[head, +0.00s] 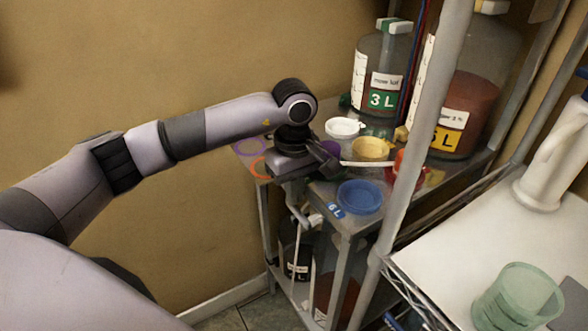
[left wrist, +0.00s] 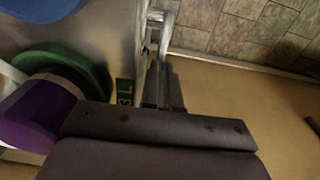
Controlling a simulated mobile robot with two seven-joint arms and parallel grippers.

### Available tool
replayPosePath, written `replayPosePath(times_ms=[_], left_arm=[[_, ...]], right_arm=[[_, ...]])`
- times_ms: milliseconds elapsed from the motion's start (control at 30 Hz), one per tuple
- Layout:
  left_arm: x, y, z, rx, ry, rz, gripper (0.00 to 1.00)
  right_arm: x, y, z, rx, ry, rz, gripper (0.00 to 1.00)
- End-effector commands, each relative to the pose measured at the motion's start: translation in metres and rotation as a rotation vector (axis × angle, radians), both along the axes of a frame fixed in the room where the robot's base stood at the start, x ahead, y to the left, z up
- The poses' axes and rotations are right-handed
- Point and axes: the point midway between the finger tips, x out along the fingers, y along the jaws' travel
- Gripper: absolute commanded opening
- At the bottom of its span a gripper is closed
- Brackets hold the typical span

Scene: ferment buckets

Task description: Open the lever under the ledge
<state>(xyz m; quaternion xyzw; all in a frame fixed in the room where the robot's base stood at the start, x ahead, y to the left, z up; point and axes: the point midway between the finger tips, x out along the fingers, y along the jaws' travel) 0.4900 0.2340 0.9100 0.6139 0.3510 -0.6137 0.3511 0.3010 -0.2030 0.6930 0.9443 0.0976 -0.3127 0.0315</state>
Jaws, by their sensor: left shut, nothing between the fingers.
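My left gripper (head: 298,212) reaches down past the left front edge of the steel ledge (head: 334,221), with its fingers shut and nothing held. In the left wrist view the fingers (left wrist: 163,84) lie together beside the ledge edge (left wrist: 133,40). A pale metal fitting (head: 315,220), which looks like the lever, sits just under the ledge beside the fingertips. It also shows in the left wrist view as a grey metal piece (left wrist: 155,28) beyond the fingertips. I cannot tell whether the fingers touch it. My right gripper is not in view.
The ledge carries a blue lid (head: 360,197), a white lid (head: 342,127), a yellow lid (head: 370,148) and a 3 L bottle (head: 381,75). A steel post (head: 425,130) stands in front. A white pitcher (head: 552,160) and green cup (head: 517,298) stand at right.

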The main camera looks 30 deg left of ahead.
Motion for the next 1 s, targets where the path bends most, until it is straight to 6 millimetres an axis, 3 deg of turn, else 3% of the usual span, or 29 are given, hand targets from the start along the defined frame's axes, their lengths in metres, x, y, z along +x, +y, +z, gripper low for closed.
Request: replayPosePath(times_ms=[500,800,1000], left_arm=[[0.0,0.0,-0.011,-0.003,0.002,0.0,0.0],[0.004,0.006,-0.024,-0.112,0.066,0.002,0.0],[0.005,0.008,-0.024,-0.11,0.066,0.001,0.0]], right_arm=[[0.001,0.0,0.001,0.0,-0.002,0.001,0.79],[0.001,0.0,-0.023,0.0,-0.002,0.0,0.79],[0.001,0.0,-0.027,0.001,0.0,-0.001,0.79]])
